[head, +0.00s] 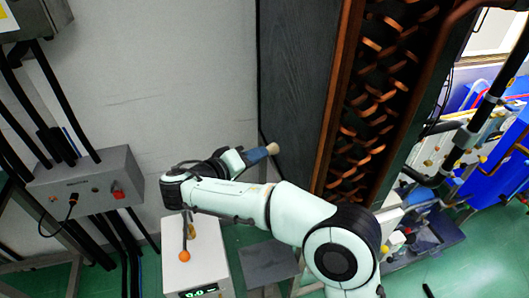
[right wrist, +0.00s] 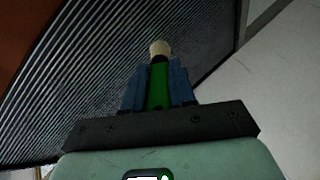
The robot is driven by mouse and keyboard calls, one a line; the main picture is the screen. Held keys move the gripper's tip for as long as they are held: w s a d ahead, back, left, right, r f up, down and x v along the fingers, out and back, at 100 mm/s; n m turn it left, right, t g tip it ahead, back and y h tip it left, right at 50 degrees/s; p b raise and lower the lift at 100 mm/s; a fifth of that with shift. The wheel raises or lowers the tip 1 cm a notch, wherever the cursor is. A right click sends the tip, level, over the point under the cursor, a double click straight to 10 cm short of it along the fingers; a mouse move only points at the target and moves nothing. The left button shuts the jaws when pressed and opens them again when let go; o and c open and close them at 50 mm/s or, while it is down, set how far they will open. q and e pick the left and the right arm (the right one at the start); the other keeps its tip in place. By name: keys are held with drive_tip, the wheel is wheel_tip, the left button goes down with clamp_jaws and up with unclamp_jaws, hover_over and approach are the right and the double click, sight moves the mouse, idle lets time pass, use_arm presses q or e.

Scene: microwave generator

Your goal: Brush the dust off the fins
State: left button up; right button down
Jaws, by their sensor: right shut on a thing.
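My right gripper (head: 257,155) is shut on a brush and also shows in the right wrist view (right wrist: 157,85). The brush (right wrist: 158,88) has a green handle between the blue fingers and a pale tip pointing away from the gripper. The pale brush tip (head: 273,148) shows in the head view beside the dark panel's lower left edge. The fins (right wrist: 90,75) are a dark panel of fine parallel ridges behind the brush. The same dark panel (head: 295,80) stands upright in the head view. I cannot tell whether the tip touches the fins. My left gripper is not in view.
Copper tube bends (head: 375,110) run along the panel's right side. A grey control box (head: 88,180) with black cables is on the left.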

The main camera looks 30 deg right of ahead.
sight(271, 153)
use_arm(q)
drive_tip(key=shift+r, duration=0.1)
use_arm(e)
drive_tip(key=shift+a, duration=0.25)
use_arm(q)
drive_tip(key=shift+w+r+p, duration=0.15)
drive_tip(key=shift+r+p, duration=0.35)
drive_tip(key=shift+p, duration=0.05)
use_arm(e)
drive_tip(key=a, duration=0.2)
drive_tip(key=shift+w+a, duration=0.4)
use_arm(q)
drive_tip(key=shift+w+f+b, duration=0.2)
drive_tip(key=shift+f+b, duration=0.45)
drive_tip(key=shift+b, duration=0.15)
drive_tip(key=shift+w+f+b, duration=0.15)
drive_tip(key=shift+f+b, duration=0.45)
drive_tip(key=shift+b, duration=0.15)
use_arm(e)
drive_tip(key=shift+s+d, duration=0.3)
drive_tip(key=shift+d, duration=0.95)
drive_tip(key=shift+s+d, duration=0.3)
drive_tip(key=shift+d, duration=1)
drive_tip(key=shift+s+d, duration=0.3)
drive_tip(key=shift+d, duration=0.95)
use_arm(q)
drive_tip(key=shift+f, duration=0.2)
use_arm(e)
drive_tip(key=shift+s+d, duration=0.15)
drive_tip(key=shift+d, duration=0.35)
